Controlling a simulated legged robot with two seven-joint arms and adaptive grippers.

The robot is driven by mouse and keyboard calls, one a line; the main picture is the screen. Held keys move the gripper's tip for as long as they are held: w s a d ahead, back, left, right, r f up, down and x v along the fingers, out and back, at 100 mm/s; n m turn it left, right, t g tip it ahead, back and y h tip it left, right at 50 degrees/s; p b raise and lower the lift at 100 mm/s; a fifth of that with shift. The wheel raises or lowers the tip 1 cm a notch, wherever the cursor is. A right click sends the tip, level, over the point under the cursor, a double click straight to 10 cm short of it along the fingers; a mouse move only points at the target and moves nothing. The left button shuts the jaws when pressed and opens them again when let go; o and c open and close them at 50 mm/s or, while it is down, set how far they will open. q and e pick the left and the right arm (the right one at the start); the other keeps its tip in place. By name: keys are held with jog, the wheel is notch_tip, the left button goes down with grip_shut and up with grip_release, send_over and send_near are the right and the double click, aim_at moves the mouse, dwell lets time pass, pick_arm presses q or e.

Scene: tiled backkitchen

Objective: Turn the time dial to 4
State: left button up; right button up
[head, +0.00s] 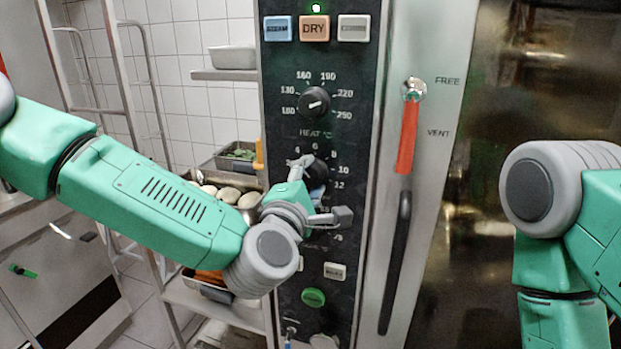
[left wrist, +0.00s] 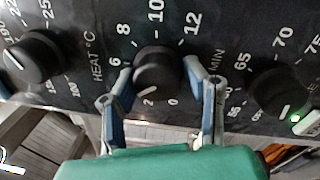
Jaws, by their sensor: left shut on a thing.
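The time dial (left wrist: 158,72), a black round knob marked MIN, is the middle of three knobs in the left wrist view. Its white pointer line faces the low end of the scale, close to the 2. In the head view the dial (head: 316,168) is partly hidden by my left gripper (head: 312,180). In the left wrist view the fingers of my left gripper (left wrist: 158,82) stand on either side of the dial, shut on it. The 4 mark is hidden behind a finger there. My right gripper is out of view; only part of the right arm shows.
The heat dial (head: 314,101) sits above the time dial on the black panel (head: 277,70). A third knob (left wrist: 283,92) is on its other side. A red-and-black door handle (head: 407,140) stands out to the right. Shelves with food trays (head: 236,158) are at left.

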pick_arm(q)
jog(key=shift+w+a+r, duration=0.1)
jog(key=shift+w+r, duration=0.1)
jog(key=shift+r, duration=0.25)
jog(key=o, duration=1)
jog(key=shift+o, duration=0.2)
jog(key=shift+f, duration=0.25)
jog(key=v, duration=1.1)
jog(key=shift+s+f, duration=0.15)
jog(key=shift+s, duration=0.25)
jog(key=shift+f, duration=0.1)
